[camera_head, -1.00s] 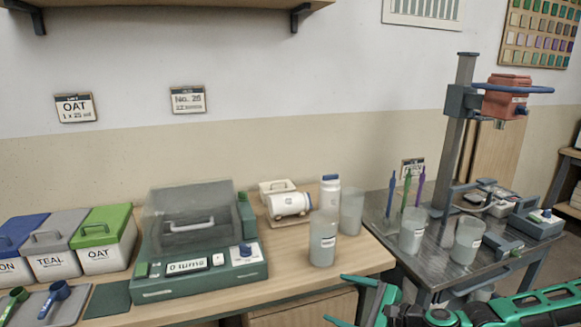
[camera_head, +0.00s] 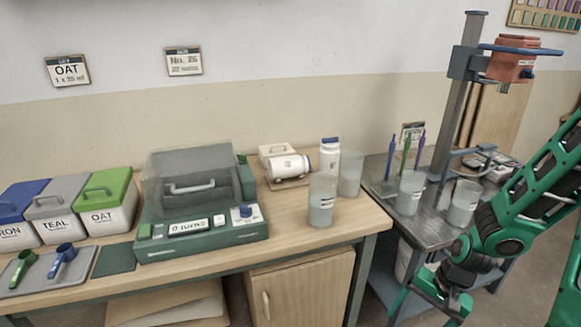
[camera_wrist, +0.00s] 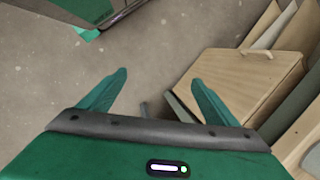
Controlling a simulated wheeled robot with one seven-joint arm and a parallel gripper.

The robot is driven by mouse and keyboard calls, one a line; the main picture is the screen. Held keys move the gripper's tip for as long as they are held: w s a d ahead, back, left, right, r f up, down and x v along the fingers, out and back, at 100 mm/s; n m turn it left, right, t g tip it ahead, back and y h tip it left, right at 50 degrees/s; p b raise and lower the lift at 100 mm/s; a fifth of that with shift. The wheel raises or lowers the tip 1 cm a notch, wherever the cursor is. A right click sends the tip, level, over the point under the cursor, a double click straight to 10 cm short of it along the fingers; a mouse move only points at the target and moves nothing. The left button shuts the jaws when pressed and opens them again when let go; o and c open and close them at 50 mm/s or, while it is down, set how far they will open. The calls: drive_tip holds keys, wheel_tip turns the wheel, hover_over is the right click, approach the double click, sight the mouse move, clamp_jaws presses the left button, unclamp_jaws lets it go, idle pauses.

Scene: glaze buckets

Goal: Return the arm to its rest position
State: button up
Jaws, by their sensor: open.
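My gripper (camera_head: 430,312) hangs low at the lower right of the head view, in front of the metal side table and right of the wooden bench. Its lower part is cut off by the frame edge. In the wrist view its two green fingers (camera_wrist: 157,92) stand apart with nothing between them. They point toward bare grey floor beside a wooden cabinet door. My green arm comes in from the right edge of the head view and bends down at the elbow.
The bench (camera_head: 300,233) holds a scale with a clear lid (camera_head: 195,190), lidded buckets (camera_head: 108,205), scoops and translucent cups (camera_head: 322,200). The metal side table (camera_head: 378,192) carries cups (camera_head: 463,203) and a mixer stand (camera_head: 455,100). The cabinet (camera_head: 300,290) stands under the bench. Floor shows right of the bench.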

drive_tip(key=s+d+r+n+h, duration=0.1)
drive_tip(key=s+d+r+h, duration=0.3)
drive_tip(key=d+r, duration=0.7)
drive_tip(key=s+a+r+y, duration=0.1)
drive_tip(key=s+r, duration=0.9)
drive_tip(key=r, duration=0.3)
drive_tip(key=shift+s+a+r+n, duration=0.25)
drive_tip(key=shift+s+n, duration=0.05)
drive_tip(key=shift+s, duration=0.05)
